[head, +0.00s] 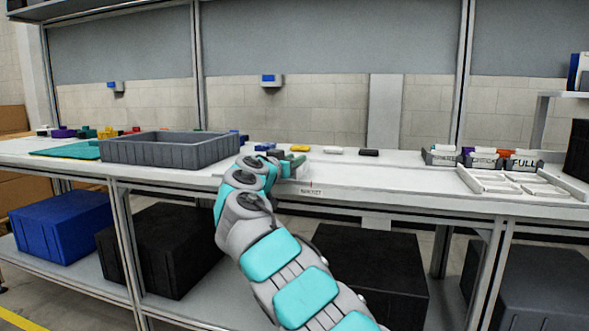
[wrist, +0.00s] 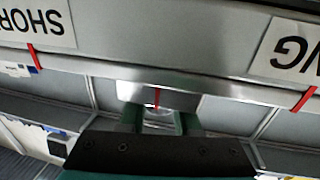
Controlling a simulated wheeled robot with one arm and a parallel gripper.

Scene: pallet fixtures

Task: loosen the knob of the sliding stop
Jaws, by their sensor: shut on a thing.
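In the wrist view the sliding stop (wrist: 185,102) is a pale metal block on a long grey rail, with a thin red line on it. Its knob (wrist: 160,118) shows as a pale, partly hidden shape below the block. My gripper (wrist: 160,124) is shut on the knob, one dark green finger on each side. Upside-down labels, one reading SHOR (wrist: 40,22) and one ending in NG (wrist: 290,45), sit on either side, each with a red mark on the rail. The stop is between the two marks. In the head view my gripper (head: 292,163) is at the bench, and my arm hides much of the fixture.
A grey open tray (head: 170,160) stands left of my arm. A yellow piece (head: 300,148), a white piece (head: 333,150) and a black piece (head: 369,152) lie behind. White divided trays (head: 510,190) stand at the right. The bench top between is clear.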

